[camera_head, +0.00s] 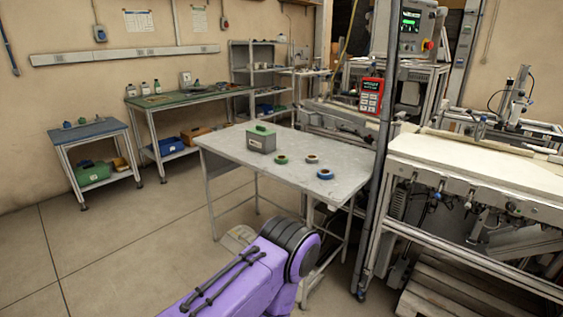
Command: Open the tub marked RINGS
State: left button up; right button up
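A grey tub (261,143) with a green lid and a raised handle stands upright on the grey table (226,158), near its far side. The lid looks closed. A pale label is on its front, but the writing is too small to read. Three tape reels lie to the right of the tub: a green one (281,162), a brownish one (312,160) and a blue one (326,177). Neither of my grippers is in view. A purple link of my arm shows at the bottom, in front of the table.
A machine frame with a tall post (380,150) stands close along the table's right side. A pale-topped bench (480,170) is further right. A small blue-topped table (90,131) and a green-topped workbench (180,98) stand at left. The left floor is clear.

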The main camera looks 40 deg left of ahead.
aim_at(266, 145)
jog(key=u, duration=1.85)
jog(key=i, duration=2)
jog(key=z, duration=0.65)
